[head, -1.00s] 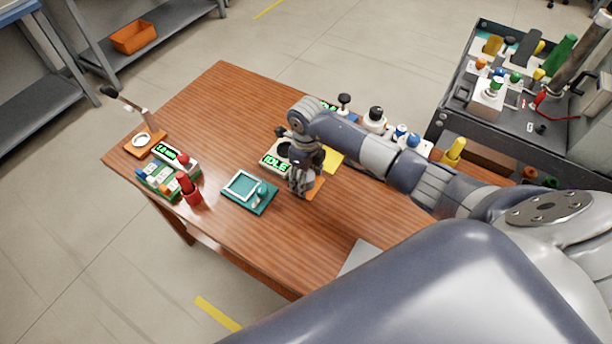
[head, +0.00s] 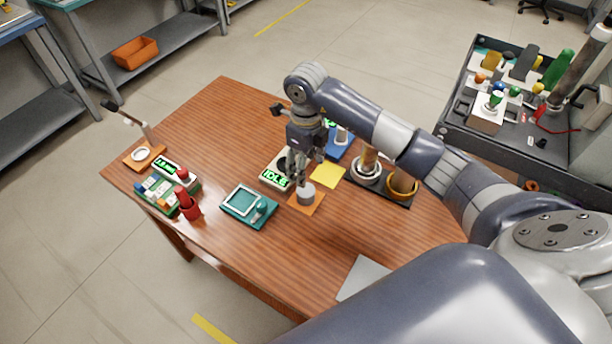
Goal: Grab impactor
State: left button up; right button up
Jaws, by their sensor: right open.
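A short grey cylinder (head: 306,194), which looks like the impactor, stands on a small orange plate (head: 303,208) near the middle of the wooden table. My right gripper (head: 300,182) points down just above it, with its fingers open. The fingertips are small here, and I cannot tell whether they touch the cylinder. A pale device with a green "IDLE" display (head: 276,179) stands just left of the gripper and is partly hidden by it. My left gripper is not in view.
A teal device (head: 248,204) lies left of the orange plate. A yellow square (head: 328,175) and gold-ringed parts on a dark tray (head: 380,188) lie to the right. A red holder (head: 188,205) stands at the left.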

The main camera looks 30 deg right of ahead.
aim_at(403, 182)
jog(key=k+j, duration=0.5)
jog(key=k, duration=0.2)
jog(key=k+j, duration=0.5)
jog(key=k, duration=0.15)
